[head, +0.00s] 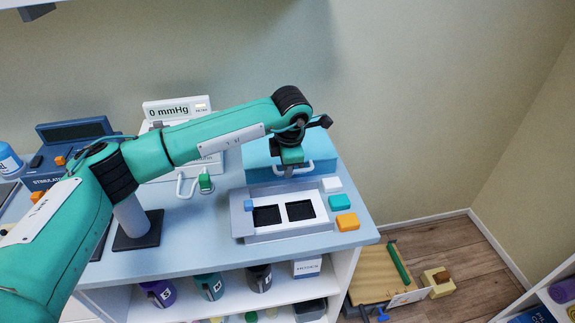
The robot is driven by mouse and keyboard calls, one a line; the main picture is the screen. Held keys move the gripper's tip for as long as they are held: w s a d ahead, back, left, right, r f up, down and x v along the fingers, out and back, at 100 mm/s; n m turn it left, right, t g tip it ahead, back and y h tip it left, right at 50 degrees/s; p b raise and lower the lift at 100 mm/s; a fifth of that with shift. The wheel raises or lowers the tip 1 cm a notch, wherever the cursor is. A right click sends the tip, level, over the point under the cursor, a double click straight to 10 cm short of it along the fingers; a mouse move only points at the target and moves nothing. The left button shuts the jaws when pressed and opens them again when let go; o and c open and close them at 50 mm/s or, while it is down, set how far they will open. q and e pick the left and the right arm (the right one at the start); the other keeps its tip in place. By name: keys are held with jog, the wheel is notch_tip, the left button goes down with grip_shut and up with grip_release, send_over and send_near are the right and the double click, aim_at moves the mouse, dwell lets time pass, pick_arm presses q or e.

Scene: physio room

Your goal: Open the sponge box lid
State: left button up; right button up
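A light blue box (258,168), which looks like the sponge box, stands at the back right of the counter. Its top looks closed. A pale handle (313,168) shows at its front. My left arm reaches in from the left, and my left gripper (289,168) points down at the front of the box, by the handle. The wrist hides part of the box top. I cannot tell whether the fingers touch or grip the handle. My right gripper is not in view.
A grey-white tray (290,234) with two black squares lies before the box. White (332,185), teal (340,201) and orange (347,221) blocks sit to the right. A gauge display (170,109) stands at the back left. Shelves hold mugs below.

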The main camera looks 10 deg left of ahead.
pick_arm(q)
grip_shut()
jog(key=shift+r, duration=0.1)
